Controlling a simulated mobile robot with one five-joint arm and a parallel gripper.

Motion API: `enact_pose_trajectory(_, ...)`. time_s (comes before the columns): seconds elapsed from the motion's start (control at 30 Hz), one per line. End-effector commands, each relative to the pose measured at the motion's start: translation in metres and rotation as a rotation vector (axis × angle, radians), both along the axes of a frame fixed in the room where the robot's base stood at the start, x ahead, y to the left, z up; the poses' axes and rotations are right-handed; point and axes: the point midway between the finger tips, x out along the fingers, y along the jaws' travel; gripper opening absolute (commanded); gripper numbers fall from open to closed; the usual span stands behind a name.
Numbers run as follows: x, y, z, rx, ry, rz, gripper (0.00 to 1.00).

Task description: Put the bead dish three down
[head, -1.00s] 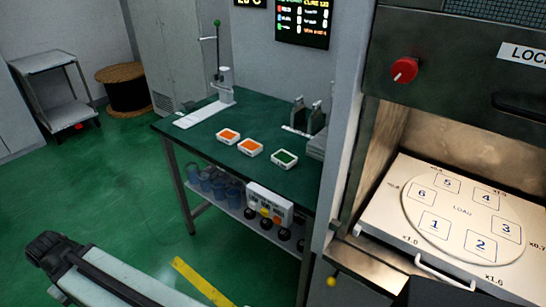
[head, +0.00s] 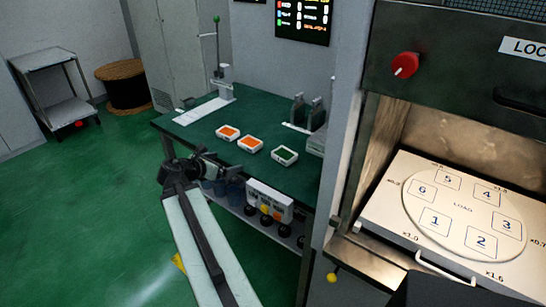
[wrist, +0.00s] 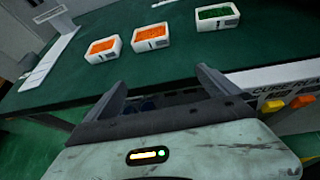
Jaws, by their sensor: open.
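Three small white bead dishes stand in a row on the green-topped bench (head: 190,128). The left dish (head: 228,132) and the middle dish (head: 250,144) hold orange beads; the right dish (head: 285,155) holds green beads. The wrist view also shows the left dish (wrist: 103,49), the middle dish (wrist: 151,38) and the right dish (wrist: 217,16). My gripper (wrist: 160,82) is open and empty, at the bench's front edge, short of the dishes and touching none. A round plate (head: 463,208) with squares numbered 1 to 6 lies bare in the open chamber at right.
A lever press (head: 221,85) stands at the bench's back left, and a grey fixture (head: 305,115) at its back right. A white box with knobs (head: 268,200) is under the bench. A wall post separates bench and chamber.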

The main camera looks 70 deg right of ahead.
Motion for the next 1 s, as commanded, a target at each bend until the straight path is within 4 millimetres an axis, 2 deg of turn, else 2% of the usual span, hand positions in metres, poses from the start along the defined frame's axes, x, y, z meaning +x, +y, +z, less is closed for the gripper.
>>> enact_pose_trajectory(0.03, -0.039, -0.028, 0.005, -0.021, 0.030, -0.056, 1.00)
enact_pose_trajectory(0.1, -0.080, -0.054, 0.010, -0.038, 0.057, -0.119, 1.00)
enact_pose_trajectory(0.2, -0.122, -0.075, 0.012, -0.046, 0.070, -0.185, 1.00)
enact_pose_trajectory(0.27, -0.136, -0.080, 0.013, -0.046, 0.071, -0.208, 1.00)
enact_pose_trajectory(0.47, -0.145, -0.086, 0.010, -0.046, 0.070, -0.221, 1.00)
enact_pose_trajectory(0.63, -0.153, -0.103, 0.001, -0.045, 0.068, -0.220, 1.00)
enact_pose_trajectory(0.8, -0.156, -0.108, 0.001, -0.045, 0.068, -0.220, 1.00)
enact_pose_trajectory(1.0, -0.169, -0.136, -0.010, -0.046, 0.066, -0.221, 1.00)
